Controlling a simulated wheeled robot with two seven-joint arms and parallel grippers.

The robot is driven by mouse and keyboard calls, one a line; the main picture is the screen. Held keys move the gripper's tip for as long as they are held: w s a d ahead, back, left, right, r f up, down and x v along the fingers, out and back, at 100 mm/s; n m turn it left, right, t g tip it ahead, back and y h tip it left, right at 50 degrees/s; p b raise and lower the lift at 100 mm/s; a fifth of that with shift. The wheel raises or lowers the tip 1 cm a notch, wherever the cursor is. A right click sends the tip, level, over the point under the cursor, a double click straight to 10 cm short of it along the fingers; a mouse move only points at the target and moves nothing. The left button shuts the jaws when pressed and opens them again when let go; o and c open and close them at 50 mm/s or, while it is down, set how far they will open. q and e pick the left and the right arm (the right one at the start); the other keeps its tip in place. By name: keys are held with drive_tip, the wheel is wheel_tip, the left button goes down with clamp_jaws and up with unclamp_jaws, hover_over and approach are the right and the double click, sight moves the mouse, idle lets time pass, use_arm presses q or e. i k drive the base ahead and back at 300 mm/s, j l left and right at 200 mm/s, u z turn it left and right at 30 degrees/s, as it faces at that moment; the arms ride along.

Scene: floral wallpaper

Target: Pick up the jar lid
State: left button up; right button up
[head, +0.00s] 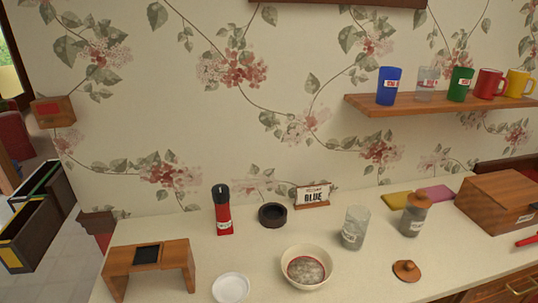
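A round brown lid with a knob on top (407,270) lies on the counter near its front edge, right of the bowl. A grey jar with a brown top (413,217) stands behind it. A clear glass container with a label (355,230) stands to the left of that jar, and its top looks open. I cannot tell which container the loose lid belongs to. Neither of my grippers is in view.
A cream bowl (306,253) with greyish contents stands left of the lid, near a white dish (231,288). A wooden stand (122,258), red bottle (222,213) and wooden box (500,205) are on the counter (265,246). Cups line the shelf (412,105).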

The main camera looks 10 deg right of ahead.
sight(408, 270)
drive_tip(key=z, duration=1.35)
